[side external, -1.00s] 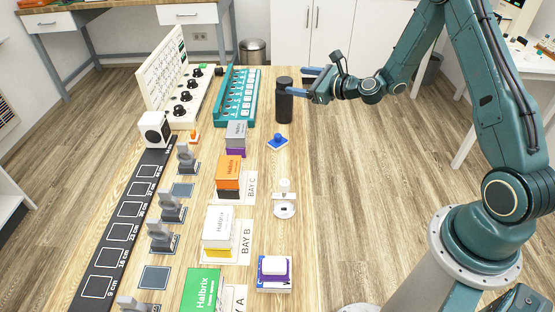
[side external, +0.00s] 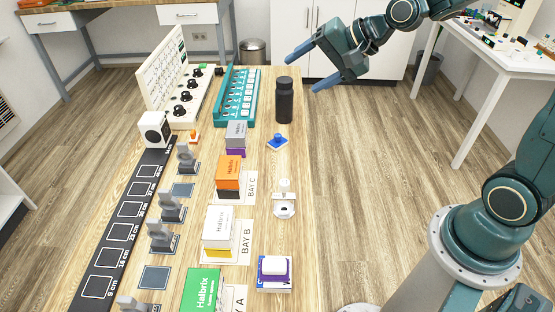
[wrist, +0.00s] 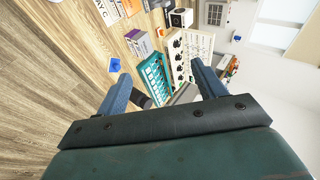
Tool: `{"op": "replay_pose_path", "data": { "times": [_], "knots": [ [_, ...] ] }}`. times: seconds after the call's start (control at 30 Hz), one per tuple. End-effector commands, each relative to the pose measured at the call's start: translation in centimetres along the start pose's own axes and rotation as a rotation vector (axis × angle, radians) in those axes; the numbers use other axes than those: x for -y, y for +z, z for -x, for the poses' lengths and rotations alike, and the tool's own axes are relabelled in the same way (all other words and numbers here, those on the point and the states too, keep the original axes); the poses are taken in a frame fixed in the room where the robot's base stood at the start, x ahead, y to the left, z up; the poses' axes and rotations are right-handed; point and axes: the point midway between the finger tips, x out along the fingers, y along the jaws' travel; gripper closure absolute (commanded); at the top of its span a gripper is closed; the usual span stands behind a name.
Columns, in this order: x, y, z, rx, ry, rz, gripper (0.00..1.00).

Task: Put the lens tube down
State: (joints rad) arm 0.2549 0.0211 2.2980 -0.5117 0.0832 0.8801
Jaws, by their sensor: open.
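The lens tube (side external: 284,101) is a black cylinder standing upright on the wooden table, near its far right edge, beside the teal rack. My gripper (side external: 303,69) is open and empty, above and to the right of the tube, with its blue fingers apart and not touching it. In the wrist view, my two blue fingers (wrist: 164,86) are spread wide. A dark piece, likely part of the tube (wrist: 142,100), shows beside the left finger, mostly hidden by it.
A teal rack (side external: 238,97) stands left of the tube. A blue knob on a small plate (side external: 278,141) lies in front of it. Stacked boxes (side external: 228,172) and a white stand (side external: 284,205) are nearer.

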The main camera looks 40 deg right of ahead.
Motion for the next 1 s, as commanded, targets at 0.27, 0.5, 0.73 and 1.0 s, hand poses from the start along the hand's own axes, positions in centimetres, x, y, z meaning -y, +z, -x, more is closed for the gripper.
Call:
{"op": "replay_pose_path", "data": {
  "times": [0.27, 0.5, 0.73, 1.0],
  "knots": [
    [-1.2, 3.5, 5.7, -0.001, 0.150, 0.351, 0.31],
    [-3.6, 6.2, 10.8, 0.018, 0.275, 0.605, 0.31],
    [-6.5, 8.5, 15.4, 0.056, 0.379, 0.808, 0.31],
    [-9.3, 10.3, 18.8, 0.104, 0.449, 0.942, 0.31]
  ]
}}
